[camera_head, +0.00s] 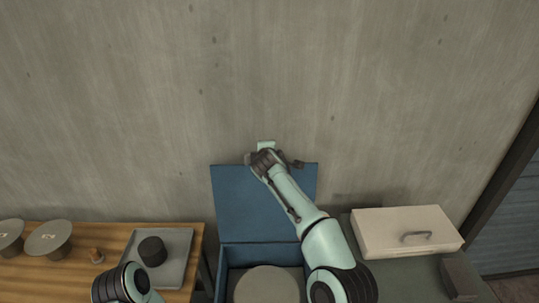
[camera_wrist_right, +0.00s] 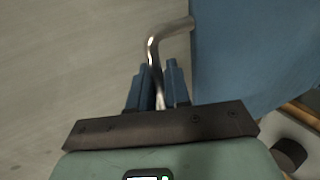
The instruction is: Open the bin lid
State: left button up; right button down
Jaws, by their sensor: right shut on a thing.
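A blue bin (camera_head: 223,280) stands at the bottom centre of the head view, and its mouth is uncovered. Its blue lid (camera_head: 235,200) is raised, standing nearly upright at the back near the wall. The lid also fills the right side of the right wrist view (camera_wrist_right: 250,50). My right gripper (camera_wrist_right: 157,85) is shut on the lid's bent metal handle (camera_wrist_right: 153,45). In the head view my right arm crosses in front of the lid and its hand is at the lid's top edge, hiding most of the handle. My left arm shows at the bottom left, but its gripper is not visible.
A round beige thing (camera_head: 268,286) is inside the bin. Left is a wooden table (camera_head: 110,238) with a grey tray (camera_head: 178,245), a dark round piece (camera_head: 152,251) and round-topped objects (camera_head: 48,238). Right is a pale box with a handle (camera_head: 400,228). A concrete wall (camera_head: 400,90) is behind.

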dwell(0.4)
jog(key=c, duration=1.3)
grip_release()
jog(key=shift+o, duration=0.2)
jog(key=shift+s, duration=0.35)
pick_arm(q)
jog(key=s+f+b, duration=0.4)
jog(key=s+f, duration=0.2)
jog(key=shift+f+g+b, duration=0.2)
jog(key=shift+g+b, duration=0.2)
pick_arm(e)
jog(key=v, duration=1.2)
jog(key=shift+s+r, duration=0.25)
jog(key=shift+r, duration=0.05)
pick_arm(q)
jog(key=shift+s, duration=0.1)
pick_arm(e)
jog(key=shift+d, duration=0.1)
